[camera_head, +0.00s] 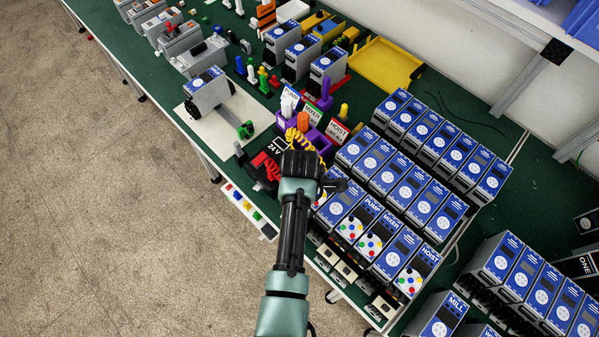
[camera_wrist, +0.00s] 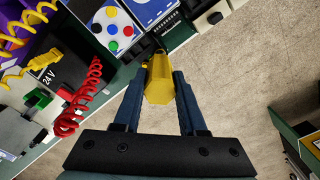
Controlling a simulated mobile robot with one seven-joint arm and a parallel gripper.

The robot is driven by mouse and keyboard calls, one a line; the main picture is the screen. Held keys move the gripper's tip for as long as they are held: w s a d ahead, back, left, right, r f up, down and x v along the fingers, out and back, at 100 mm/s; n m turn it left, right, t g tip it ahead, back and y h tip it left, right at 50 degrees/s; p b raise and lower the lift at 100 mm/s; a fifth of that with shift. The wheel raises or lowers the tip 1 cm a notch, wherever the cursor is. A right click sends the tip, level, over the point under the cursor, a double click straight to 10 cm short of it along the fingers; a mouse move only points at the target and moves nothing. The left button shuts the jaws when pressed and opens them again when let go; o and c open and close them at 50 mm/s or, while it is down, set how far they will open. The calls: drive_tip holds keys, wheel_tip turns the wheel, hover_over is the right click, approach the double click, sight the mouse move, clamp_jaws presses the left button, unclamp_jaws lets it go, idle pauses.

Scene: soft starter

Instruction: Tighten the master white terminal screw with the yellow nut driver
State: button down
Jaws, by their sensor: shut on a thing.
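My gripper (camera_wrist: 160,92) is shut on the yellow nut driver (camera_wrist: 158,80), whose thick yellow handle shows between the two dark fingers in the wrist view. In the head view, my wrist and arm cover the driver, and the dark gripper (camera_head: 338,184) is just left of the front rows of blue-faced units. In the wrist view, the driver's end is near the lower edge of a blue-faced unit with coloured dots (camera_wrist: 116,28); I cannot tell whether it touches anything. I cannot make out which unit is the master, nor a white terminal screw.
A grey unit (camera_head: 207,89) stands on a white mat (camera_head: 237,122) at left. Blue-faced units (camera_head: 408,188) crowd the right. The floor (camera_head: 120,230) beyond the bench edge is clear.

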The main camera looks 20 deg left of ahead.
drive_tip(key=shift+n, duration=0.4)
drive_tip(key=shift+r+n+p, duration=0.1)
drive_tip(key=shift+n+p, duration=0.3)
drive_tip(key=shift+n, duration=1.9)
drive_tip(key=n+p, duration=0.1)
drive_tip(key=n, duration=0.1)
drive_tip(key=shift+n, duration=1.5)
